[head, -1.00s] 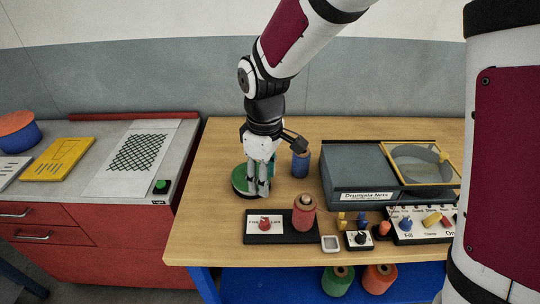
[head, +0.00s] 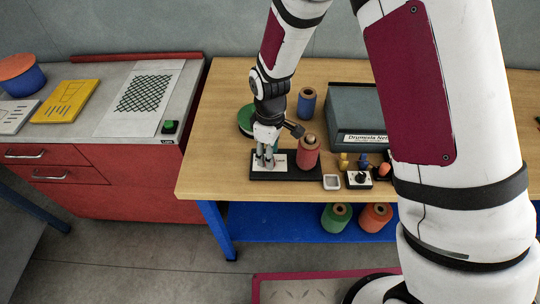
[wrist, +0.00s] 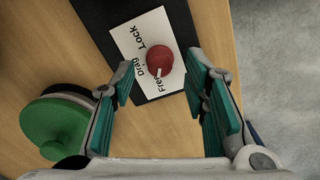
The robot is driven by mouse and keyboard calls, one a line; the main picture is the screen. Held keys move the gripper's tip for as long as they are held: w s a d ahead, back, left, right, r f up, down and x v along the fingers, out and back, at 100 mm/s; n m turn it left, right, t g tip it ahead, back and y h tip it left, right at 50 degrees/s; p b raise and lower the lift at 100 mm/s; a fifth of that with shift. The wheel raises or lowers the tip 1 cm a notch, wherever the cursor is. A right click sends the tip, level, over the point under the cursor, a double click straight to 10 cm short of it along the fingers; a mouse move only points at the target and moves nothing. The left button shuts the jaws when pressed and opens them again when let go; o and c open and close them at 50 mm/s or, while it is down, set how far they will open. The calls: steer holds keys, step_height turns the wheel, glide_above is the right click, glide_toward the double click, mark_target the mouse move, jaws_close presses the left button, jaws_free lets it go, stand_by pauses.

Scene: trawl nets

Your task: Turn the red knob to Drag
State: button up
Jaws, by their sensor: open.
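The red knob (wrist: 160,61) sits on a white label card (wrist: 133,42) that reads Lock, Drag and Free. Its white mark points toward the Free end of the card. The card lies on a black base (head: 288,176) near the table's front edge. My gripper (wrist: 160,84) is open, and the knob shows between and just beyond its teal-padded fingertips. I cannot tell whether either finger touches it. In the head view my gripper (head: 266,160) points down over the card and hides the knob.
A red spool (head: 308,157) stands on the same base, just right of my gripper. A green round object (wrist: 50,130) lies behind my gripper, with a blue spool (head: 307,102) farther back. A small white dish (head: 331,182) and a small switch box (head: 358,180) sit to the right.

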steer(key=shift+f, duration=0.95)
jaws_close()
steer(key=shift+m, duration=0.4)
steer(key=m+p, duration=0.1)
steer(key=m, duration=0.4)
steer(key=shift+m, duration=0.3)
steer(key=m, duration=0.5)
steer(key=shift+p, duration=0.35)
steer(key=shift+m, duration=0.3)
